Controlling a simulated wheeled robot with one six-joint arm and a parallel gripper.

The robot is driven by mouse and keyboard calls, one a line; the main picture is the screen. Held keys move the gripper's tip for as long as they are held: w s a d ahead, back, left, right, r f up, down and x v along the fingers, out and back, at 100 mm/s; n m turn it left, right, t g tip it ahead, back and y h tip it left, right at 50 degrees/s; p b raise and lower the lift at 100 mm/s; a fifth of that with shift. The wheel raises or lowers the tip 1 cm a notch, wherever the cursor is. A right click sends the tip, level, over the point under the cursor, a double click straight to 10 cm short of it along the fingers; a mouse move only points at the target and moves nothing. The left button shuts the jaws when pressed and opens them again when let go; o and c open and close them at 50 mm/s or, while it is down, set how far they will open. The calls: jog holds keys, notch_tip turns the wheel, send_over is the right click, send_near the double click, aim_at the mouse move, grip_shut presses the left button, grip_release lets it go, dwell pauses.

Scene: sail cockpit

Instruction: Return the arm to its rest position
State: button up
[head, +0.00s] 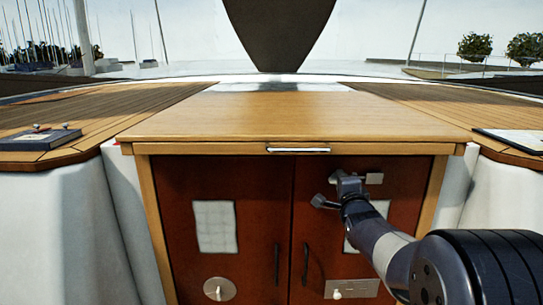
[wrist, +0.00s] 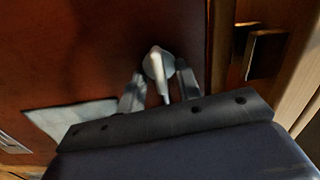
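My gripper (head: 335,190) is in front of the upper part of the right red-brown cabinet door (head: 408,200), with my arm reaching in from the lower right. In the wrist view its two grey fingers (wrist: 160,88) stand apart, one on each side of a pale knob with a short lever (wrist: 158,64) on a red-brown panel. The gripper looks open. Whether either finger touches the knob cannot be told. I see nothing held clear of the panel.
A wooden counter (head: 300,115) with a metal handle (head: 298,150) on its front edge overhangs the cabinet. Dark door handles (head: 277,264) stand at the middle. A metal block (wrist: 263,52) is close right of the gripper.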

jog(key=n+b, duration=0.1)
jog(key=n, duration=0.5)
jog(key=shift+r+n, duration=0.15)
jog(key=shift+n, duration=0.25)
jog(key=shift+s+a+r, duration=0.1)
jog(key=shift+a, duration=0.05)
